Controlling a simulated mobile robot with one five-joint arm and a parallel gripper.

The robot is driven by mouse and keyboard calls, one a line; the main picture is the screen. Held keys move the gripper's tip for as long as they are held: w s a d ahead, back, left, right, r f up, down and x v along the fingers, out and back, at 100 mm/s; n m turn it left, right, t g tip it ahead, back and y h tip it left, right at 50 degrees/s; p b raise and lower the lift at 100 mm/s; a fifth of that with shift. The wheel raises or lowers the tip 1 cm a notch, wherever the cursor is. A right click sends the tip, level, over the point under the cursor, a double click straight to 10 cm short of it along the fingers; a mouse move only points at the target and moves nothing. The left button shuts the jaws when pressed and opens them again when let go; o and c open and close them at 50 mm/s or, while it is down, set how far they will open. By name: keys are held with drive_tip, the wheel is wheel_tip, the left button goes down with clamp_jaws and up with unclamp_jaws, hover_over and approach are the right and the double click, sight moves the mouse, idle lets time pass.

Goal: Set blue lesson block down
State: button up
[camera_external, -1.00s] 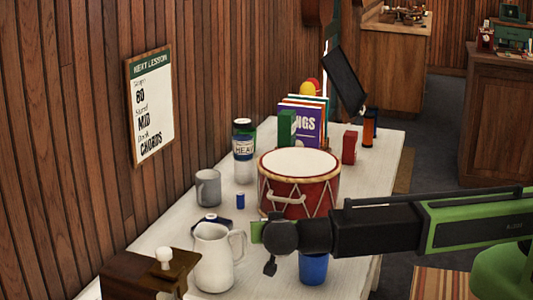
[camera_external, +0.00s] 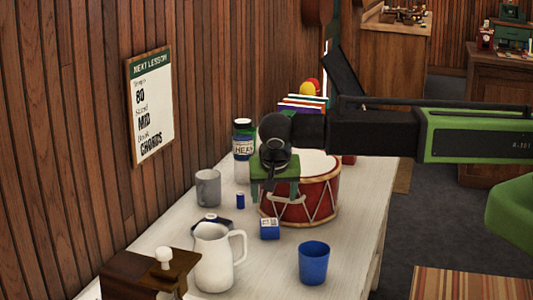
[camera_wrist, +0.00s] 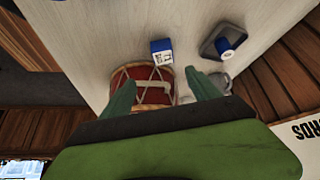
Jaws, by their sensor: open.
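The blue lesson block (camera_external: 270,229) sits on the white table in front of the red drum, with a white label on its side. It also shows in the wrist view (camera_wrist: 161,50), beyond my fingertips. My gripper (camera_external: 279,196) is above the block, in front of the drum, with its fingers pointing down. In the wrist view my gripper (camera_wrist: 160,82) has its two green fingers spread apart with nothing held between them. The block is clear of both fingers.
The red drum (camera_external: 298,203) stands close behind the block. A white pitcher (camera_external: 214,262) is to its left and a blue cup (camera_external: 313,262) to its front right. A grey mug (camera_external: 208,187) and small blue cylinder (camera_external: 240,201) are nearer the wall. Bare tabletop surrounds the block's front.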

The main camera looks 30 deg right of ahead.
wheel_tip(320, 180, up, 3)
drive_tip(key=p, duration=0.2)
drive_tip(key=g+y+b, duration=0.1)
drive_tip(key=g+b, duration=0.1)
drive_tip(key=b, duration=0.9)
approach(270, 223)
drive_tip(key=x, duration=0.5)
drive_tip(key=shift+s+f, duration=0.25)
drive_tip(key=shift+s, duration=0.15)
drive_tip(key=shift+w+f, duration=0.15)
drive_tip(key=shift+w, duration=0.05)
drive_tip(key=b+x, duration=0.5)
drive_tip(key=shift+w, duration=0.2)
drive_tip(key=shift+r, duration=0.2)
drive_tip(key=shift+c, duration=0.3)
clamp_jaws()
